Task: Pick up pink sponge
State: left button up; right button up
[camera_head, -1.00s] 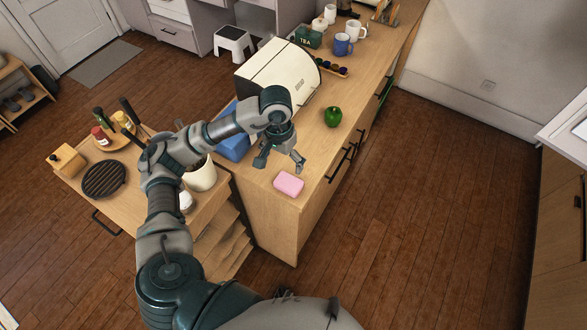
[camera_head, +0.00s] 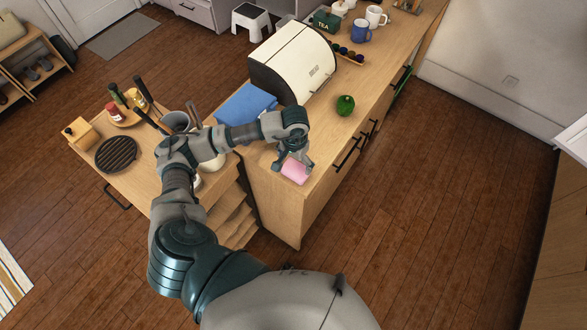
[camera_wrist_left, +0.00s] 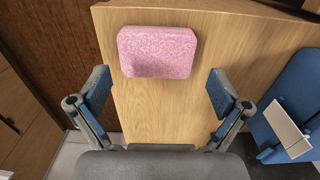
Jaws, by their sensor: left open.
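The pink sponge (camera_head: 296,170) lies flat near the end of the wooden counter in the head view. In the left wrist view the sponge (camera_wrist_left: 157,52) shows whole, ahead of the fingertips and roughly centred between them. My left gripper (camera_head: 293,165) is open at the sponge, and its fingers cover part of it in the head view. In the left wrist view my left gripper (camera_wrist_left: 158,92) has its two blue-padded fingers spread wide with nothing between them. My right gripper is not in view.
A lower side counter (camera_head: 141,180) with a grill plate (camera_head: 116,154) is at left. Open floor lies at right.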

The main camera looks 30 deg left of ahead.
aim_at(296, 170)
pick_arm(q)
jog(key=f, duration=0.2)
jog(key=d+f+p, duration=0.1)
jog(key=f, duration=0.1)
jog(key=shift+w+d, duration=0.1)
jog(key=shift+d, duration=0.05)
jog(key=shift+a+f, duration=0.15)
jog(key=shift+a, duration=0.4)
jog(key=shift+c, duration=0.9)
jog(key=shift+a+f, duration=0.15)
jog(key=shift+c, duration=0.4)
jog(key=shift+d, duration=0.3)
jog(key=shift+c, duration=0.2)
jog(key=shift+r+b, duration=0.3)
jog(key=shift+r, duration=0.45)
jog(key=c, duration=0.4)
notch_tip(296, 170, up, 2)
jog(key=shift+a+r+b, duration=0.1)
jog(key=shift+r+b, duration=0.05)
jog(key=shift+b, duration=0.2)
grip_shut()
jog(key=s+a+r+b, duration=0.1)
jog(key=s, duration=1.5)
jog(key=shift+r, duration=0.3)
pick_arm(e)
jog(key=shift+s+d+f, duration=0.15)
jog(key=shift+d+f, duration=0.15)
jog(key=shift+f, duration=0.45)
pick_arm(q)
jog(key=shift+a, duration=0.1)
